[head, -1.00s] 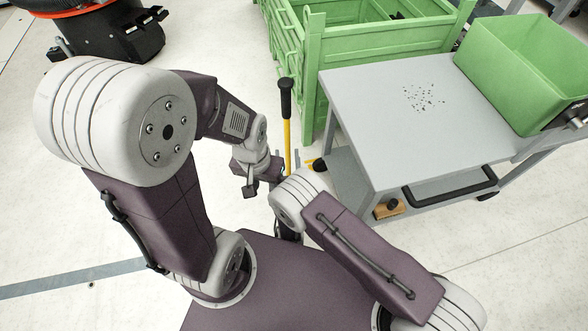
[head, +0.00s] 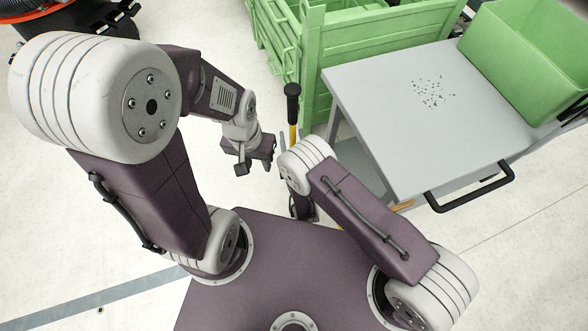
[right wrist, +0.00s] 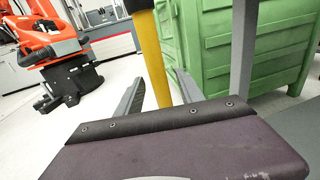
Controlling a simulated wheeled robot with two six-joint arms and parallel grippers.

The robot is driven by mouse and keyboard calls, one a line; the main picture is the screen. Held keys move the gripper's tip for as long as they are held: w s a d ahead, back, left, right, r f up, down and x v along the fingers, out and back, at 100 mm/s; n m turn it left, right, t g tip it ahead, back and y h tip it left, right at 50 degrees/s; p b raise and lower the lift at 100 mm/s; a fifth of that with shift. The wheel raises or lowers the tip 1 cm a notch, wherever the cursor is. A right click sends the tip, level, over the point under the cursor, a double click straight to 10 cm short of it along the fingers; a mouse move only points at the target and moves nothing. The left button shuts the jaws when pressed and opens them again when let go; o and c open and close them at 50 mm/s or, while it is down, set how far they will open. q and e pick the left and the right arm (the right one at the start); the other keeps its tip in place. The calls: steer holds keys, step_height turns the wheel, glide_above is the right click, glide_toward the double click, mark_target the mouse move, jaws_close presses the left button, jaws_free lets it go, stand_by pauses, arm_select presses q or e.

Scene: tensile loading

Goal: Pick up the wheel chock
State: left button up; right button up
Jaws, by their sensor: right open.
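A yellow pole with a black grip (head: 292,100) stands upright in front of the green crate; it also shows in the right wrist view (right wrist: 151,55). It may be the wheel chock's handle. Its lower end is hidden, and no chock body can be made out. My right gripper (head: 290,138) is open, its grey fingers on either side of the pole in the right wrist view (right wrist: 158,88). I cannot tell whether they touch it. My left gripper (head: 255,162) hangs left of and below the right one, holding nothing visible; its finger gap is unclear.
A grey cart (head: 385,120) stands close on the right, with a black push handle (head: 470,200) and a green bin (head: 530,60). A large green crate (head: 345,48) is behind the pole. Floor at left is clear. A red robot (right wrist: 45,45) stands farther back.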

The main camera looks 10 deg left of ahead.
steer(key=shift+r, duration=0.1)
steer(key=shift+c, duration=0.4)
jaws_close()
stand_by(0.9)
